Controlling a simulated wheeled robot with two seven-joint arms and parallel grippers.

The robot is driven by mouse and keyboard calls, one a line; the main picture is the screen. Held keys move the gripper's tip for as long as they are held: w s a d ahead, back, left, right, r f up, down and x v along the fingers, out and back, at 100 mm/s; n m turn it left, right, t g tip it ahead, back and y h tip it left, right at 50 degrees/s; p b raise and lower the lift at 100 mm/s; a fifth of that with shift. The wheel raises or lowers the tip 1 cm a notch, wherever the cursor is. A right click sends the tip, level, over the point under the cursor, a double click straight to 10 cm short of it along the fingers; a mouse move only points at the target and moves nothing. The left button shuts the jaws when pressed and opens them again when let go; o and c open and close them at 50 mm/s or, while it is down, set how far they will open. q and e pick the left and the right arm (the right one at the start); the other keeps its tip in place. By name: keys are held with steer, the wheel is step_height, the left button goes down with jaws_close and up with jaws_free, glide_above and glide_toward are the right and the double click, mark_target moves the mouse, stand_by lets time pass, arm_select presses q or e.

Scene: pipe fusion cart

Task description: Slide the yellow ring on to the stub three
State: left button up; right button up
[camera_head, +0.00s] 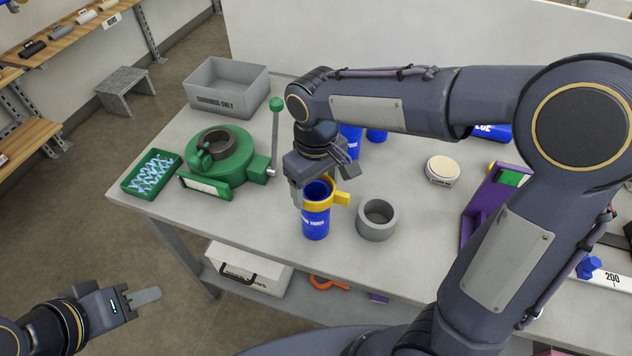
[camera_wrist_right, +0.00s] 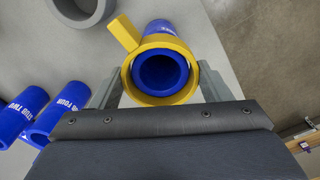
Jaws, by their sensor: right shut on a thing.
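The blue stub three (camera_head: 316,226) stands upright near the table's front edge, its lettering partly readable. The yellow ring (camera_head: 341,198) is around its upper part, with the tab pointing right. My right gripper (camera_head: 314,197) comes from above and is shut on the ring. In the right wrist view, the gripper's fingers (camera_wrist_right: 160,82) sit on both sides of the ring (camera_wrist_right: 126,32), and the stub's open end (camera_wrist_right: 160,72) shows inside it. How far down the ring sits is hard to tell. My left gripper (camera_head: 142,299) is off the table at lower left; its finger gap is hidden.
A grey ring (camera_head: 377,219) stands just right of the stub. A green clamp (camera_head: 222,158) and green tray (camera_head: 152,172) are to the left. A grey bin (camera_head: 228,87) is behind. Other blue stubs (camera_wrist_right: 68,106) stand behind my right arm. A round white-topped item (camera_head: 442,169) is further right.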

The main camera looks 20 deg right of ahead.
mark_target(316, 191)
steer(key=shift+f+b, duration=1.15)
steer(key=shift+f, duration=0.5)
steer(key=o, duration=1)
steer(key=shift+o, duration=0.2)
step_height(316, 191, up, 8)
steer(key=shift+f, duration=0.1)
